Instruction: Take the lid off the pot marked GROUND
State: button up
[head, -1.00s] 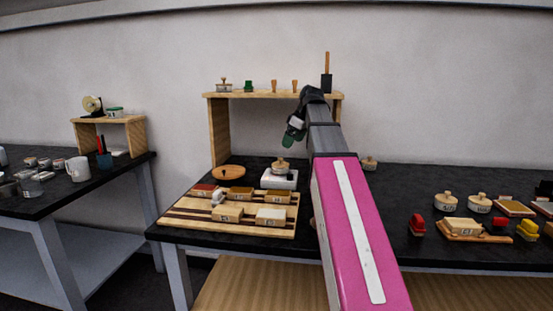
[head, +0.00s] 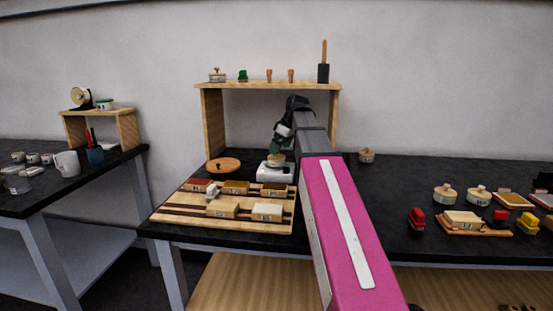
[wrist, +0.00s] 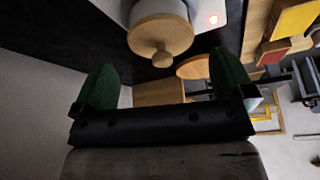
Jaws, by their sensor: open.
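A round pale pot with a wooden lid and knob (wrist: 160,32) sits on a white scale-like device (head: 277,174); the pot also shows in the head view (head: 277,158), partly behind my gripper. I cannot read any marking on it. My gripper (wrist: 165,80) has green fingers spread apart and empty. In the wrist view the lid's knob lies just beyond the fingertips, roughly between them, apart from both. In the head view my gripper (head: 276,146) is close above the pot.
A wooden shelf (head: 265,86) stands behind, with small items on top. A wooden board (head: 170,214) with several labelled blocks lies in front of the scale. A round wooden disc (head: 223,165) lies left of it.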

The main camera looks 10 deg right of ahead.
jog(key=x, duration=0.3)
jog(key=shift+a+f, duration=0.2)
jog(key=shift+c, duration=0.3)
jog(key=c, duration=0.8)
jog(key=shift+c, duration=0.2)
jog(key=shift+r, duration=0.1)
